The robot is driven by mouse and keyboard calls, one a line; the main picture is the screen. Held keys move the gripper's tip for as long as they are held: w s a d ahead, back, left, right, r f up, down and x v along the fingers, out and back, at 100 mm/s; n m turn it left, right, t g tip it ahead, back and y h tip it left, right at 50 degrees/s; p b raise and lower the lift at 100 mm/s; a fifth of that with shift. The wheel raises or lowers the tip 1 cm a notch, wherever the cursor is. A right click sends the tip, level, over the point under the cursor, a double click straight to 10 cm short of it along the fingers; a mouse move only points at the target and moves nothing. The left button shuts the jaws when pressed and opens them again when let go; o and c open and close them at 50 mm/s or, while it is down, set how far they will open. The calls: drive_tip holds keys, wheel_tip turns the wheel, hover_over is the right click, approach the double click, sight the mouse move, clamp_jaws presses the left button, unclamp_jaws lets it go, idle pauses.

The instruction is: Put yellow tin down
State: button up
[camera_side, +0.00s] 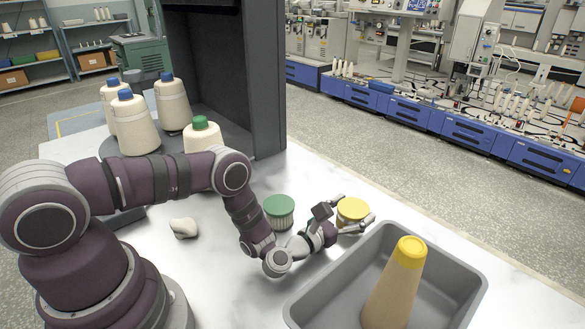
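The yellow tin (352,208) has a flat yellow lid and is upright just behind the grey tray. My gripper (356,209) reaches it from the left, low over the white table. One finger lies along the tin's far left side and the other crosses its front right side, so the fingers look shut on it. The lower part of the tin is largely hidden by the near finger. I cannot tell whether its base touches the table. A similar tin with a green lid (279,208) and ribbed pale sides stands on the table left of my gripper.
The grey tray (470,284) holds a tall tan cone with a yellow top (399,285). A white lump (184,228) lies near my arm. Cream bobbins with blue tops (134,124) and one with a green top (202,136) stand by a dark upright frame (268,85).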

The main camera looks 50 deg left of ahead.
drive_tip(key=o, duration=0.4)
drive_tip(key=shift+r, duration=0.1)
drive_tip(key=shift+s+d, duration=0.1)
drive_tip(key=shift+s, duration=0.05)
drive_tip(key=shift+s+r, duration=0.1)
drive_tip(key=shift+s, duration=3.5)
